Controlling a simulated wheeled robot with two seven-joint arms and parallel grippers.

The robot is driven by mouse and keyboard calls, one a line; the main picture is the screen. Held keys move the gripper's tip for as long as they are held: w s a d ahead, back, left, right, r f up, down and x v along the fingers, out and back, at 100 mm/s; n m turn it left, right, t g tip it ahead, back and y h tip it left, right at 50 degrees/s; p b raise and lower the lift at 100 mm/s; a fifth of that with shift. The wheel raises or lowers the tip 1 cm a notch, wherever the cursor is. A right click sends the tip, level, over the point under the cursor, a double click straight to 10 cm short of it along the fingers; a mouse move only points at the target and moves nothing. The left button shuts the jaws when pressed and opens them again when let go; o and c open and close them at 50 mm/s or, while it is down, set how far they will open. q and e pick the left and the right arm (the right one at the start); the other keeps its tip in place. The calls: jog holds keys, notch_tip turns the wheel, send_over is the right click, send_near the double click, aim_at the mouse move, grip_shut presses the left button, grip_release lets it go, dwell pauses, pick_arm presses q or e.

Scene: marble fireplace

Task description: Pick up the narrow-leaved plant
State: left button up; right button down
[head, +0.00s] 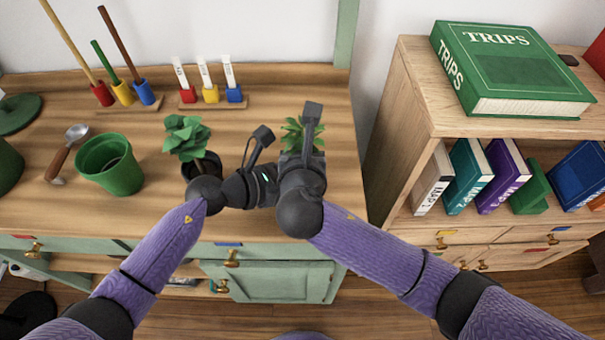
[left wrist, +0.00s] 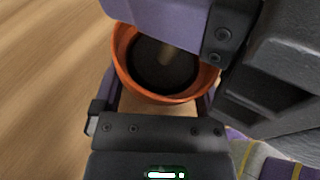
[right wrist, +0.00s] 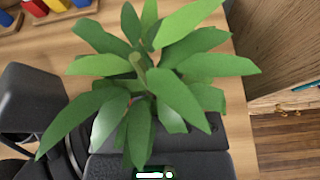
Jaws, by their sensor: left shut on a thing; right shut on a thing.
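The narrow-leaved plant (head: 293,135) is at the right part of the wooden counter, partly hidden by my right gripper (head: 303,150). In the right wrist view its long green leaves (right wrist: 150,70) spread over the jaws and hide what they grip; the right gripper is shut on the plant. In the left wrist view an orange pot (left wrist: 122,72) with dark soil sits between the jaws of my left gripper (left wrist: 163,98), which is shut on it. In the head view the left gripper (head: 268,172) is beside the right one; the pot is hidden there.
A broad-leaved plant (head: 186,138) stands just left of my left gripper. An empty-looking green pot (head: 110,165) and a trowel (head: 65,155) are further left. Colored blocks on stands (head: 210,97) line the back. A bookcase (head: 405,110) rises to the right.

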notch_tip(320, 180, up, 10)
jog(key=shift+r, duration=0.1)
pick_arm(q)
jog(key=o, duration=0.9)
jog(key=v, duration=1.2)
jog(key=shift+r, duration=0.1)
